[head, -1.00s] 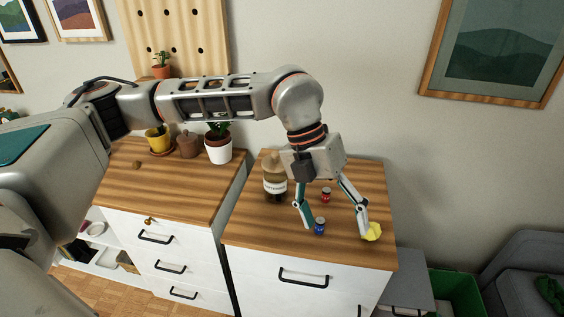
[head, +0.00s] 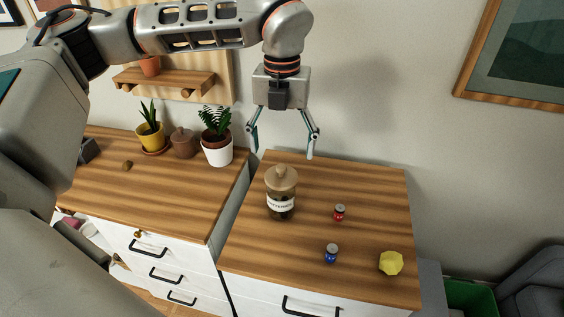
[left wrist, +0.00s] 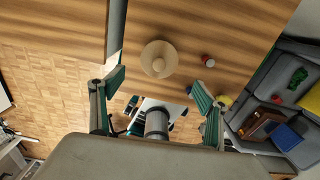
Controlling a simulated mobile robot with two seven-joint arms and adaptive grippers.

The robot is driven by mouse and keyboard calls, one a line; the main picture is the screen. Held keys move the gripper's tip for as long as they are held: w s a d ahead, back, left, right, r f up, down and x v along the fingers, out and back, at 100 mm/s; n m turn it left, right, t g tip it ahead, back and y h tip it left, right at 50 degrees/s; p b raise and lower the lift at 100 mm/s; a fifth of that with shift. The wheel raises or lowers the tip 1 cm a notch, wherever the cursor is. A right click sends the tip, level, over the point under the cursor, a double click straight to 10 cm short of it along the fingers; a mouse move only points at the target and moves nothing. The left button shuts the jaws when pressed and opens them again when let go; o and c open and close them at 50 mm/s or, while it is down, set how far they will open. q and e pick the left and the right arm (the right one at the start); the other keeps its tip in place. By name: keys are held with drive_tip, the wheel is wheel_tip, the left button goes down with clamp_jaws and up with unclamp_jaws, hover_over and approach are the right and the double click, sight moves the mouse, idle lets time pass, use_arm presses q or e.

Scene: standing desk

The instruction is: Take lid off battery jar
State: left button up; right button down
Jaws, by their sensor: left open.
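The battery jar (head: 281,207) stands upright on the right wooden desk top, a clear jar with a white label and dark contents. Its round tan wooden lid (head: 282,178) with a knob sits on top. The lid also shows from above in the left wrist view (left wrist: 159,59), near the middle and ahead of the fingers. My left gripper (head: 282,151) is open and empty, raised above and behind the jar, apart from the lid. Its two fingers spread wide in the left wrist view (left wrist: 158,100). My right gripper is not in view.
A red battery (head: 339,212), a blue battery (head: 331,253) and a yellow faceted object (head: 391,262) lie right of the jar. Potted plants (head: 217,150) and a brown pot (head: 184,143) stand on the left cabinet. A gap separates the two cabinets.

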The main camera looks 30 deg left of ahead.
sight(281, 168)
use_arm(q)
drive_tip(key=shift+w+f, duration=0.1)
drive_tip(key=shift+s+f, duration=0.2)
drive_tip(key=shift+f, duration=0.55)
wheel_tip(281, 168, down, 6)
drive_tip(key=shift+a+r+p, duration=0.1)
drive_tip(key=shift+p, duration=0.55)
drive_tip(key=c, duration=1.2)
